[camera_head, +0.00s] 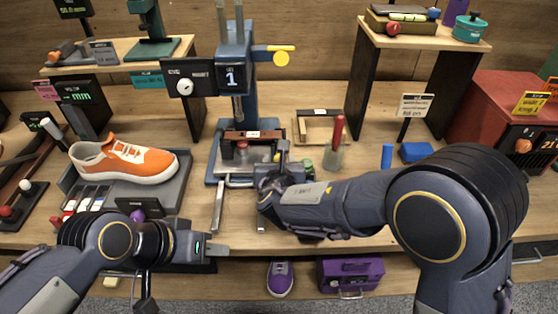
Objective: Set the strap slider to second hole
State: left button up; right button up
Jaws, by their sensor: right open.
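A blue press-like stand (243,70) with a "1" sign stands at the middle of the table. A brown bar (253,134) with a small white label lies across its base, with a red knob under it. I cannot tell whether this bar is the strap, and no strap holes can be made out. My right gripper (275,176) is open just in front of the stand's base, partly hiding it; its fingertips are hard to make out. My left gripper (215,249) is at the table's front edge, low and left of the right one, apart from the stand. Its finger gap is not clear.
An orange-and-white sneaker (122,160) lies on a grey tray at left. Brown strips and red and white knobs (25,186) lie at far left. A red-handled tool in a jar (336,145) and a blue block (417,152) stand to the right. A red cabinet (480,115) is far right.

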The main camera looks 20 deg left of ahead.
grip_shut()
jog(key=a, duration=0.2)
jog(key=s+a, duration=0.1)
jog(key=a, duration=0.2)
jog(key=shift+s+a, duration=0.35)
jog(key=shift+a, duration=0.05)
jog(key=shift+s+a+r, duration=0.1)
jog(key=shift+a, duration=0.05)
grip_release()
jog(key=shift+a, duration=0.15)
jog(key=shift+s, duration=0.1)
